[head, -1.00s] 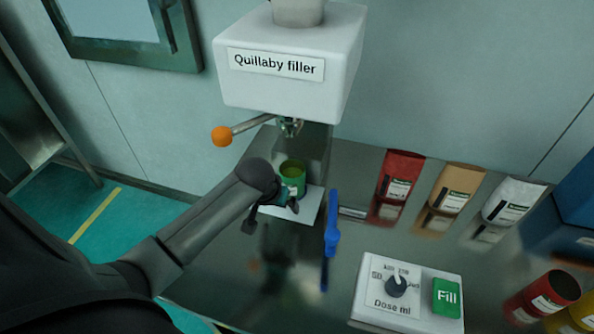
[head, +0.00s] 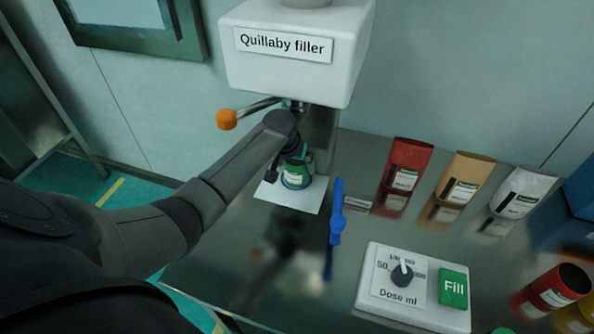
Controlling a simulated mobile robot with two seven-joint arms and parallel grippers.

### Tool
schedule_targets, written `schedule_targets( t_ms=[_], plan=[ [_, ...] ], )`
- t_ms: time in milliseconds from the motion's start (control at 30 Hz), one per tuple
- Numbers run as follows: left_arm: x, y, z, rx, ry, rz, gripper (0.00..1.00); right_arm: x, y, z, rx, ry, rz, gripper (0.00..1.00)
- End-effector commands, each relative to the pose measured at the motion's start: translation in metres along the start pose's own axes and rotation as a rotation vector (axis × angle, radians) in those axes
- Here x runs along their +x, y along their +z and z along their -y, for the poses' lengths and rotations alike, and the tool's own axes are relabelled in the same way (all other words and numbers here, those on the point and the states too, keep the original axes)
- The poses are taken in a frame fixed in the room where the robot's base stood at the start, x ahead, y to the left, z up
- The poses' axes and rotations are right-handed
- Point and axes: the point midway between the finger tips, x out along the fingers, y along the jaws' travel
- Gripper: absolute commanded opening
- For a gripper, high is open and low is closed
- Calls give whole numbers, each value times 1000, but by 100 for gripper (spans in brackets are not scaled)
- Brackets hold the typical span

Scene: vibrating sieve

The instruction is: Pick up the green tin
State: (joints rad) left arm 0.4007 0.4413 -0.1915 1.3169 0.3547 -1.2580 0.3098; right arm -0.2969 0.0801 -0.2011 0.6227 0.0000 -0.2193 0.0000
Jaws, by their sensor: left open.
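The green tin (head: 296,177) with a white label stands upright on the white plate (head: 290,198) under the filler (head: 295,50). My left gripper (head: 288,168) is open at the tin, reaching down from above and in front. One dark finger shows just left of the tin; the other is hard to make out near its upper right. The gripper hides the tin's top, and I cannot tell whether the fingers touch it. My right gripper is not in view.
The filler's orange-knobbed lever (head: 228,119) is close behind my left arm. The dose box (head: 415,287) stands at front right. Red, tan and white bags (head: 462,178) stand along the back right.

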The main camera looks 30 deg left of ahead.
Motion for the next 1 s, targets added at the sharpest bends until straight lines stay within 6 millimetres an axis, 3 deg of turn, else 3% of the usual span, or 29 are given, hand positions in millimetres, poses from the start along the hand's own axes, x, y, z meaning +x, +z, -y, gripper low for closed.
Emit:
schedule_targets(
  t_ms=[167, 400, 733, 1000],
  plan=[
    [10, -20, -1, -1, 2, -2, 100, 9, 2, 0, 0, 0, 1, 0],
    [36, -18, 0, -1, 0, 0, 100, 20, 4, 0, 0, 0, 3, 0],
    [39, -19, 0, 0, 0, 0, 100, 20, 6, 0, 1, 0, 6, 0],
    [39, -19, 0, 0, 0, 0, 72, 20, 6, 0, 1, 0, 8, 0]
  ],
)
